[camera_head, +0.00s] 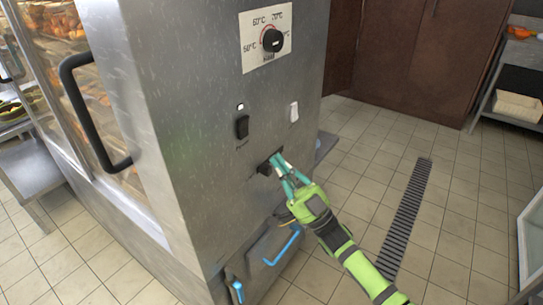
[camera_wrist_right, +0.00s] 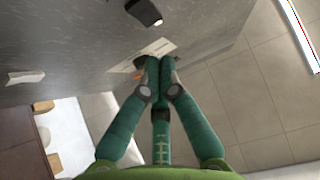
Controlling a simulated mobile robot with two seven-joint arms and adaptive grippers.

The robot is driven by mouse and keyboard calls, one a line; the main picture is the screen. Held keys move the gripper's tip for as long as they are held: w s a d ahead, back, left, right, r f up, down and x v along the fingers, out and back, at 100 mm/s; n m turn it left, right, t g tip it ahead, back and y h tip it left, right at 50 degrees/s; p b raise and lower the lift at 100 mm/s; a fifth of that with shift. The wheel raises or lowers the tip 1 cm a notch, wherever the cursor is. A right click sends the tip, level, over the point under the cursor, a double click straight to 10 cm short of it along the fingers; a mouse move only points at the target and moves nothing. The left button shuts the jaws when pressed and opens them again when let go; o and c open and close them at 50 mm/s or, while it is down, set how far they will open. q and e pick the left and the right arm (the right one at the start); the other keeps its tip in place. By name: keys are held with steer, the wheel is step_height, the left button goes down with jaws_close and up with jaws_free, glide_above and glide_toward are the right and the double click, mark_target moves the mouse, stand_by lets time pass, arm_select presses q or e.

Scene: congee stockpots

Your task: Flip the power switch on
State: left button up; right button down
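A grey metal cabinet (camera_head: 190,90) fills the middle of the head view. A black rocker switch (camera_head: 242,127) sits on its front below a small white light (camera_head: 240,107). A white switch (camera_head: 293,112) is to its right. A black fitting (camera_head: 265,168) lies lower down, partly covered by my right gripper (camera_head: 277,162). I cannot tell which is the power switch. In the right wrist view the teal fingers (camera_wrist_right: 159,62) are together, with nothing seen between them, beside a pale label (camera_wrist_right: 150,50) and a small orange part (camera_wrist_right: 140,76). Contact is unclear. My left gripper is out of view.
A temperature dial (camera_head: 272,40) is above the switches. A black door handle (camera_head: 88,110) sticks out at the left. Blue-handled taps (camera_head: 283,246) are below my right gripper. Tiled floor with a drain grate (camera_head: 408,215) is open at the right.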

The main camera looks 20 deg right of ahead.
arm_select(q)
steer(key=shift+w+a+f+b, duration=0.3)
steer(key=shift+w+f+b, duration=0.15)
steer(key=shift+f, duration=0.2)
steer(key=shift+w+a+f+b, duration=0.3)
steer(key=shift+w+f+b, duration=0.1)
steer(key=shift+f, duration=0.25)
arm_select(e)
step_height(320, 180, down, 6)
steer(key=s+d, duration=0.1)
steer(key=s, duration=0.1)
steer(key=shift+d, duration=0.4)
